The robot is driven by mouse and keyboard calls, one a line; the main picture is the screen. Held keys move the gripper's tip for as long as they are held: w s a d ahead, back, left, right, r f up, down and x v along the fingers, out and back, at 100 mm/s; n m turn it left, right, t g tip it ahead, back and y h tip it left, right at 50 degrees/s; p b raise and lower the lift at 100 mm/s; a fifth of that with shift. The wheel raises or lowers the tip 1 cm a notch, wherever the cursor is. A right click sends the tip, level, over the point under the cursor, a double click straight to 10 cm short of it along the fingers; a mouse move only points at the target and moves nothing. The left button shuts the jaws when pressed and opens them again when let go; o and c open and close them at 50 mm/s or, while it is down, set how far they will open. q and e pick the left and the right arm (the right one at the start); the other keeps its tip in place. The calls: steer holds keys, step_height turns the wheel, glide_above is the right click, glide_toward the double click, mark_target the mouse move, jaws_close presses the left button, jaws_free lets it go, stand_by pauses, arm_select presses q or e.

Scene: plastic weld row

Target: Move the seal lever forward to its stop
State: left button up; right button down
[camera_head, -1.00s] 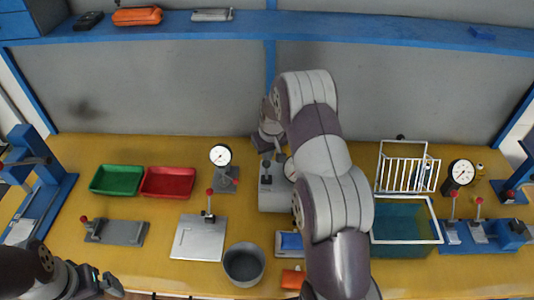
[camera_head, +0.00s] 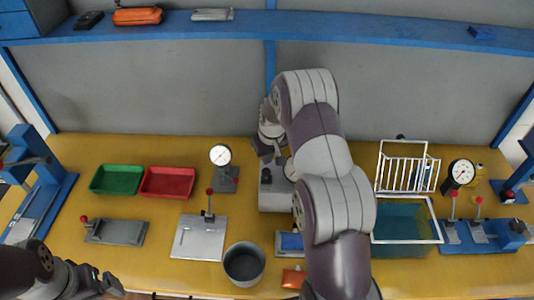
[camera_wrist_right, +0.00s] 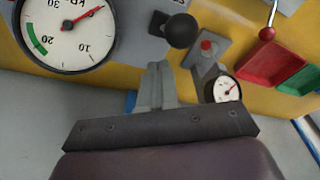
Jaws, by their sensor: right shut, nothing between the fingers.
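The grey sealing unit (camera_head: 272,196) stands mid-bench in the head view, partly hidden by my right arm. In the right wrist view a lever with a black ball knob (camera_wrist_right: 181,31) shows just beyond my fingertips, slightly to their right; I take it for the seal lever. A round kPa gauge (camera_wrist_right: 66,30) fills the upper left there. My right gripper (camera_wrist_right: 158,68) is shut and empty, close to the knob; whether they touch is unclear. In the head view that gripper (camera_head: 264,150) is at the unit's back end. My left gripper (camera_head: 112,286) is at lower left, its jaws unclear.
Green (camera_head: 117,179) and red (camera_head: 167,182) trays, a dial gauge (camera_head: 220,155) and a grey plate with a red-knobbed lever (camera_head: 197,242) lie left of the unit. A grey bin (camera_head: 244,265) stands in front. A teal bin (camera_head: 402,250) and white rack (camera_head: 405,173) are right.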

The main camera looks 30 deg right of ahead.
steer(key=shift+w+d, duration=0.3)
steer(key=shift+w, duration=0.15)
steer(key=shift+r, duration=0.1)
step_height(320, 180, up, 7)
steer(key=p, duration=0.4)
steer(key=shift+p, duration=0.4)
